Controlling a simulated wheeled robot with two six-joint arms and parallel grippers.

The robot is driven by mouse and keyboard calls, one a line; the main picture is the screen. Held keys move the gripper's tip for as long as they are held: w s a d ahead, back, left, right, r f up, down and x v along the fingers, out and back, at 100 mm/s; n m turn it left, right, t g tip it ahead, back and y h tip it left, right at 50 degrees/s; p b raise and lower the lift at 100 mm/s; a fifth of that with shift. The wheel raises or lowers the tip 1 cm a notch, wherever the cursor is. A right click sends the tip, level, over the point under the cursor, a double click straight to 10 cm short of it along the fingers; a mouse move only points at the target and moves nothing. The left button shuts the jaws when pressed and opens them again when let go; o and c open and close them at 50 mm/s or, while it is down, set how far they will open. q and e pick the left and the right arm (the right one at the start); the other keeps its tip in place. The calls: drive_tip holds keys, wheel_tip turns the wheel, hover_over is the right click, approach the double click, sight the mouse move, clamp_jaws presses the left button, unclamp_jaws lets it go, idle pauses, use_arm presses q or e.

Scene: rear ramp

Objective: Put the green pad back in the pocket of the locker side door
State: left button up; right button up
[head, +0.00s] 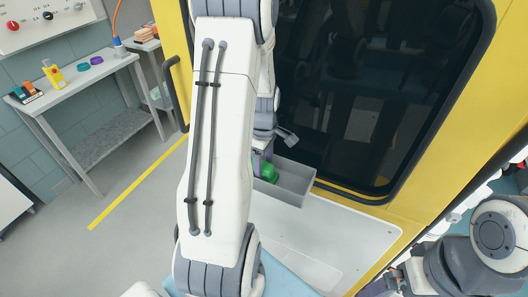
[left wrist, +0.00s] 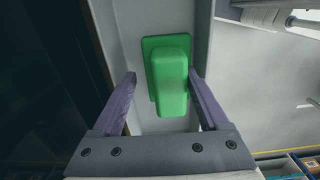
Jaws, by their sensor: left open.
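The green pad (head: 268,173) is in the grey pocket (head: 297,184) on the yellow side door (head: 420,150), under its dark window. In the left wrist view the pad (left wrist: 172,75) shows as a flat green plate with a raised block, lying inside the pale pocket (left wrist: 205,30). My left gripper (left wrist: 161,78) is open, its two purple fingers on either side of the pad's raised block, with gaps visible. In the head view my left arm hides most of this gripper and part of the pad. My right arm shows at the lower right; its fingers are not visible.
A grey workbench (head: 75,87) with a yellow bottle (head: 54,75) and coloured rings stands at the left. A black door handle (head: 176,92) is left of my left arm. A yellow line (head: 135,182) crosses the open grey floor.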

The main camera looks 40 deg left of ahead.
sight(264, 162)
use_arm(q)
wheel_tip(264, 162, up, 12)
drive_tip(key=f+b, duration=0.1)
drive_tip(key=b, duration=0.1)
drive_tip(key=s+d+r+m, duration=0.1)
drive_tip(key=s+d+m, duration=0.1)
drive_tip(key=d+m, duration=1.4)
drive_tip(key=s+d+m+h, duration=0.1)
drive_tip(key=s+d+m, duration=1.1)
drive_tip(key=s+d, duration=0.2)
drive_tip(key=shift+s+d+f, duration=0.15)
drive_tip(key=shift+d+f, duration=0.3)
drive_tip(key=shift+d, duration=0.1)
wheel_tip(264, 162, down, 7)
drive_tip(key=b, duration=0.6)
drive_tip(key=shift+b, duration=0.4)
